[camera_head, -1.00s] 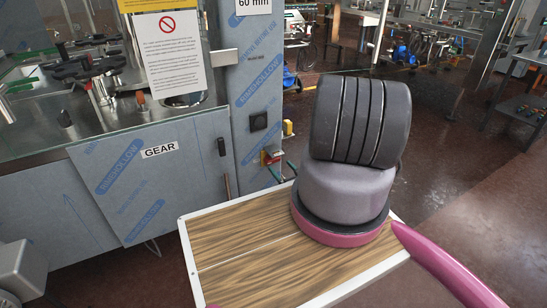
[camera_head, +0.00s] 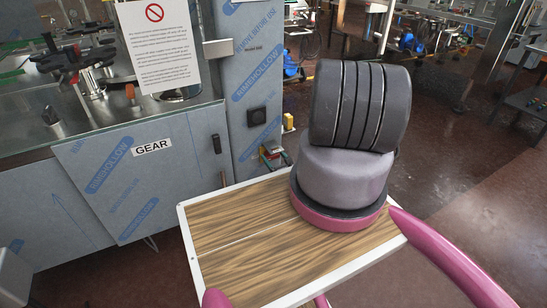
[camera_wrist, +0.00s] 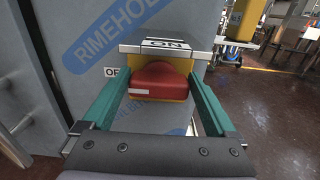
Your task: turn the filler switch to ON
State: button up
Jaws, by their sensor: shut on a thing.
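The filler switch has a red knob (camera_wrist: 160,80) on a yellow base (camera_wrist: 181,93), in the wrist view's upper middle. An ON plate (camera_wrist: 166,45) is above the knob, its letters upside down. A label reading OF, partly covered, (camera_wrist: 112,71) is to its left. A white mark shows on the knob's lower left. My gripper (camera_wrist: 157,76) has its teal fingers on either side of the knob and is shut on it. In the head view the switch (camera_head: 267,153) is small, low on the blue-filmed post, partly hidden; teal gripper parts show beside it.
The filmed cabinet marked GEAR (camera_head: 152,147) stands left of the post (camera_head: 252,75). A black square fitting (camera_head: 257,117) is on the post above the switch. A paper warning sign (camera_head: 158,45) hangs at upper left. Open brown floor (camera_head: 450,200) lies to the right.

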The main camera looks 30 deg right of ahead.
jog(key=m, duration=0.4)
jog(key=shift+d+m, duration=0.3)
jog(key=shift+m, duration=0.1)
jog(key=m, duration=0.4)
jog(key=shift+d+f+m, duration=0.15)
jog(key=shift+f+m, duration=0.05)
jog(key=shift+m, duration=0.1)
jog(key=m, duration=0.4)
jog(key=shift+d+f, duration=0.15)
jog(key=shift+f, duration=0.05)
jog(key=shift+f+m, duration=0.2)
jog(key=shift+m, duration=2.1)
jog(key=o, duration=1)
